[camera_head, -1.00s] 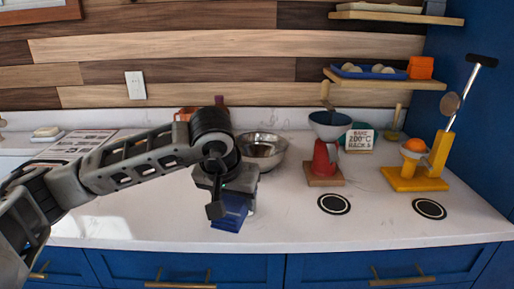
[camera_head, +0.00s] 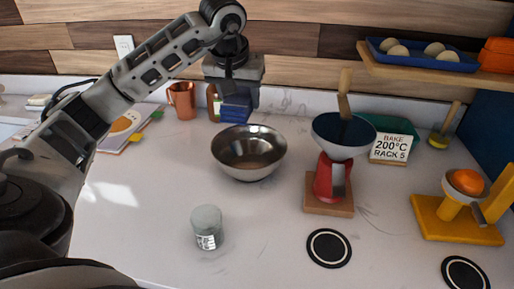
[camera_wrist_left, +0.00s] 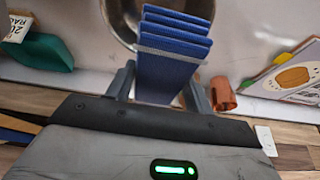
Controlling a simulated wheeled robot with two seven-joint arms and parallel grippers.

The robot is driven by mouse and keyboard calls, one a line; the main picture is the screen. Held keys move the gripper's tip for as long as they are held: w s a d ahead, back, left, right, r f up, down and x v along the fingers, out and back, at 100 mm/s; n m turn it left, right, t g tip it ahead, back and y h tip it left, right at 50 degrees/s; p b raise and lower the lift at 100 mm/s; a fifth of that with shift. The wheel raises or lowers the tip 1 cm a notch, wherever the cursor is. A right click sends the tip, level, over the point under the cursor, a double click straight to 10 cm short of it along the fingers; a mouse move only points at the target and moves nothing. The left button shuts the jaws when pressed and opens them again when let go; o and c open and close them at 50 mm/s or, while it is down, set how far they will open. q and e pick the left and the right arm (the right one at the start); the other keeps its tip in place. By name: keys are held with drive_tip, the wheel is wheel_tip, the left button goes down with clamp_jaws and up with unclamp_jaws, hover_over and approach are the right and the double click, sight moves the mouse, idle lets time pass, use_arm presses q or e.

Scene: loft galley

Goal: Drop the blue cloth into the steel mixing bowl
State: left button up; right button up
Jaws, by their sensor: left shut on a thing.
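The blue cloth (camera_head: 235,108) is folded in layers and hangs from my left gripper (camera_head: 234,88). The left gripper is shut on it. In the left wrist view the cloth (camera_wrist_left: 172,50) sits between the two fingers (camera_wrist_left: 165,88). The steel mixing bowl (camera_head: 249,153) stands on the white counter and looks empty. In the head view the cloth shows just above the bowl's back rim. In the wrist view the bowl (camera_wrist_left: 118,18) is partly hidden behind the cloth. My right gripper is not in view.
A grey-lidded jar (camera_head: 206,228) stands in front of the bowl. A red scale with a blue pan (camera_head: 343,135) stands to the right. A copper mug (camera_head: 182,101) and an open book (camera_head: 125,128) are behind left. A shelf (camera_head: 430,72) juts out at upper right.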

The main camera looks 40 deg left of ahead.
use_arm(q)
drive_tip(key=f+b, duration=0.1)
drive_tip(key=f, duration=0.3)
drive_tip(key=shift+s+f, duration=0.1)
drive_tip(key=shift+s, duration=0.1)
drive_tip(key=shift+w+f, duration=0.1)
drive_tip(key=shift+f, duration=0.4)
drive_tip(key=o, duration=1)
drive_tip(key=shift+o, duration=0.2)
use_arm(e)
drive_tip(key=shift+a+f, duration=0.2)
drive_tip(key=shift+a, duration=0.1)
